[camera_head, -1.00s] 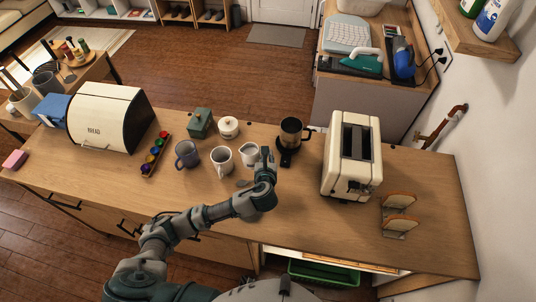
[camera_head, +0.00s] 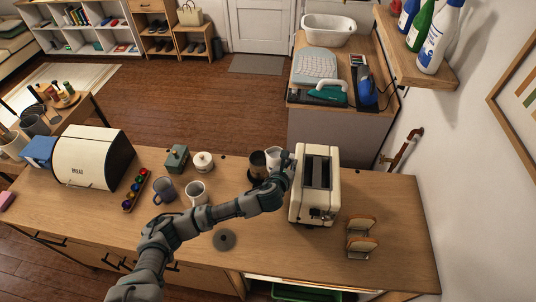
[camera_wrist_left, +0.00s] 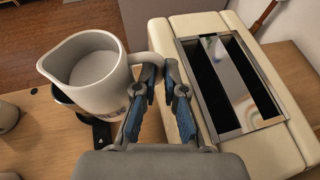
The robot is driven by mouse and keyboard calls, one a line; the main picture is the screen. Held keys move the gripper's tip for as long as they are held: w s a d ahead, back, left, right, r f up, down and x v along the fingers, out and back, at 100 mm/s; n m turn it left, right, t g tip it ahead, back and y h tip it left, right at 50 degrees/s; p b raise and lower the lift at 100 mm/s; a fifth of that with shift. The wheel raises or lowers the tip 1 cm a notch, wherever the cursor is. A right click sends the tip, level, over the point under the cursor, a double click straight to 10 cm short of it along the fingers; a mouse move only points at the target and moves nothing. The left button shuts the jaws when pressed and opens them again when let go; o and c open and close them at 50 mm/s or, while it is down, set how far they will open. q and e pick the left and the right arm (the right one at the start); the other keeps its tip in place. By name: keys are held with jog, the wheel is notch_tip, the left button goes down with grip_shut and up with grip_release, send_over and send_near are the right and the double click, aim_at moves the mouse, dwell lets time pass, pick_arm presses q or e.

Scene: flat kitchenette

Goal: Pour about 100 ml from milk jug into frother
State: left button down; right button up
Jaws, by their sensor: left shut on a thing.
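The white milk jug (camera_head: 273,160) is held up by its handle in my left gripper (camera_head: 286,165). In the left wrist view the jug (camera_wrist_left: 97,84) shows its open mouth and pale inside, with its spout to the upper left. Both fingers of the gripper (camera_wrist_left: 162,82) are closed around the handle. The dark frother (camera_head: 257,164) stands just left of the jug in the head view. I cannot tell if any milk is flowing. My right gripper is not in view.
The cream toaster (camera_head: 316,190) stands close on the right of my gripper. A white mug (camera_head: 196,193), a blue mug (camera_head: 165,191) and a white lidded pot (camera_head: 203,162) stand left. A dark round disc (camera_head: 224,240) lies on the clear front counter.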

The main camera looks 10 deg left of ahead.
pick_arm(q)
jog(key=shift+m+h, duration=0.5)
jog(key=shift+h, duration=0.2)
jog(key=w+d+r, duration=0.1)
jog(key=d+r+p, duration=0.1)
jog(key=d, duration=0.1)
jog(key=w+d+r+p, duration=0.1)
jog(key=r, duration=0.1)
jog(key=shift+w+d, duration=0.3)
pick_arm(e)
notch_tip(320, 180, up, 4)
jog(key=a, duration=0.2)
pick_arm(q)
jog(key=shift+w+a+r+n+h+p, duration=0.25)
jog(key=shift+a+n+h, duration=0.2)
jog(key=shift+n+h, duration=0.15)
jog(key=shift+w+a+r+n+h+p, duration=0.25)
jog(key=shift+a+n+h, duration=0.15)
jog(key=shift+n+h, duration=0.15)
jog(key=shift+w+a+r+n+t+h+b, duration=0.15)
jog(key=shift+a+n+h+b, duration=0.45)
jog(key=shift+a+n+b, duration=0.85)
jog(key=shift+w+a+f+n+t+h+b, duration=0.1)
jog(key=shift+w+a+n+t+h+b, duration=0.15)
jog(key=shift+a+n+h+b, duration=1.05)
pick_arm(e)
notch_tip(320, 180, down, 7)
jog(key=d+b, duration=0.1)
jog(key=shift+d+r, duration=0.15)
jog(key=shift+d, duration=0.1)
